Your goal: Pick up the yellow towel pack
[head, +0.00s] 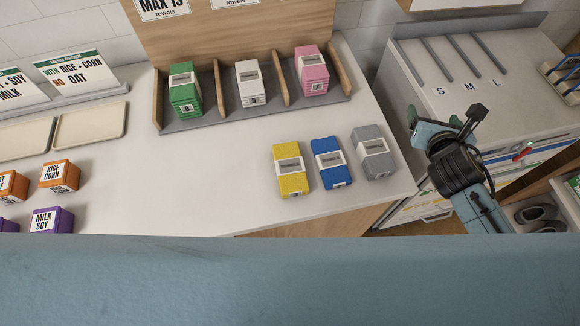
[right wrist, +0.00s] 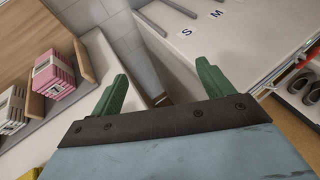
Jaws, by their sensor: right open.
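The yellow towel pack (head: 291,170) lies on the white counter (head: 225,185) near its front edge, at the left of a row with a blue pack (head: 329,163) and a grey pack (head: 373,153). It has a pale label band. My right gripper (head: 443,121) is to the right of the row, over the gap beside the counter, apart from all packs. In the right wrist view its two green fingers (right wrist: 160,88) are spread with nothing between them. My left gripper is not in view.
A wooden rack holds green (head: 185,89), white (head: 249,83) and pink (head: 311,70) packs at the counter's back. Orange (head: 60,175) and purple (head: 52,220) boxes stand at left. A grey unit (head: 480,85) marked S, M, L stands right. Counter left of the yellow pack is clear.

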